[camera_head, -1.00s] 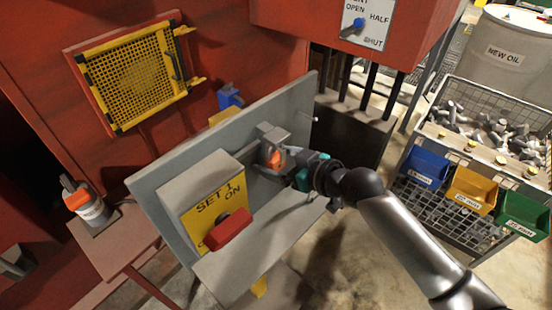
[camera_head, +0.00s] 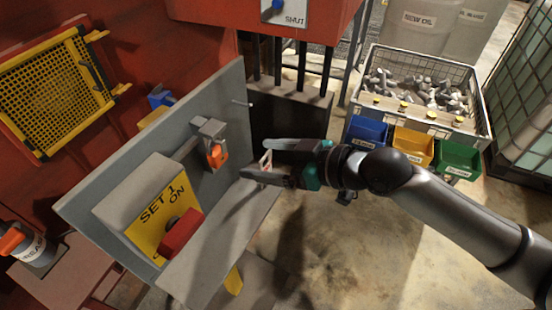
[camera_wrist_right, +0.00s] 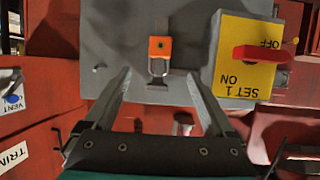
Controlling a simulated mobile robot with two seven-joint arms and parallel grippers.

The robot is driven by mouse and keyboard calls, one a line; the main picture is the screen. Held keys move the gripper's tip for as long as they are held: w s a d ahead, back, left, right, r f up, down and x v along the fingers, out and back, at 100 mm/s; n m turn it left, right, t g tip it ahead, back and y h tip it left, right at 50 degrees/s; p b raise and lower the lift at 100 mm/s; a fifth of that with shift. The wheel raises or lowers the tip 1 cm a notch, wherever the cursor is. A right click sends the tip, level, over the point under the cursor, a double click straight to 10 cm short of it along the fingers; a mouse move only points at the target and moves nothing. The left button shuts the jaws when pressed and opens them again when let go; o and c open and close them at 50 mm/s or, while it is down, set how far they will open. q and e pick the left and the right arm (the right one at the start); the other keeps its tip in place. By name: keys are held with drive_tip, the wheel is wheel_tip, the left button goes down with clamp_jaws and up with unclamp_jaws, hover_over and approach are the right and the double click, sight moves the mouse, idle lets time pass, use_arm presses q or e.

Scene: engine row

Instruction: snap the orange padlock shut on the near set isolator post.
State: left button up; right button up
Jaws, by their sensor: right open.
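The orange padlock (camera_head: 216,157) hangs at the grey isolator post (camera_head: 210,127) on the upright grey panel. It also shows in the right wrist view (camera_wrist_right: 160,46), with its shackle on the side toward my gripper. I cannot tell whether the shackle is fully closed. My right gripper (camera_head: 256,158) is open and stands apart from the padlock, to its right in the head view. In the right wrist view its fingers (camera_wrist_right: 158,74) spread on either side below the padlock, with nothing gripped. My left gripper is not in view.
The SET 1 box (camera_head: 150,212) with its red handle (camera_head: 181,233) sits left of the padlock. A grey shelf (camera_head: 222,232) juts out below. Blue, yellow and green bins (camera_head: 412,146) and a wire crate (camera_head: 478,105) stand at right. The floor in front of them is open.

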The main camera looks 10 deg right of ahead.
drive_tip(key=shift+v, duration=1.2)
